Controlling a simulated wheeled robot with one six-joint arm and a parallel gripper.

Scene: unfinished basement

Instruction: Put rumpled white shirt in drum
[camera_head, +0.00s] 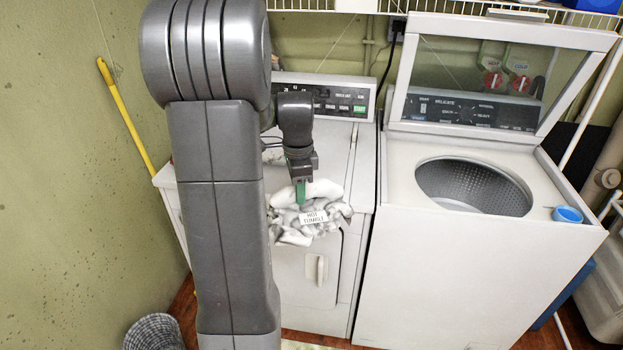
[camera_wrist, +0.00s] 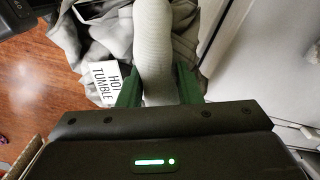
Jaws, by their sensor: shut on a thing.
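The rumpled white shirt (camera_head: 325,226) is bunched with grey folds and a "HOT TUMBLE" tag. In the head view it is at the front of the left machine's top; I cannot tell whether it touches the machine. My gripper (camera_head: 301,191) points down with its green fingers shut on a thick fold of the shirt. In the wrist view the shirt (camera_wrist: 153,40) rises between the green fingers (camera_wrist: 158,86), with the tag to the left. The drum (camera_head: 474,187) is the round perforated metal tub in the right-hand washer, seen open from above, to the right of my gripper.
The washer's glass lid (camera_head: 490,80) stands raised behind the drum. A blue cup (camera_head: 567,214) sits on the washer's right rim. The dryer (camera_head: 310,275) at left has a shut front door. A grey basket (camera_head: 154,332) and a yellow pole (camera_head: 126,115) are at left.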

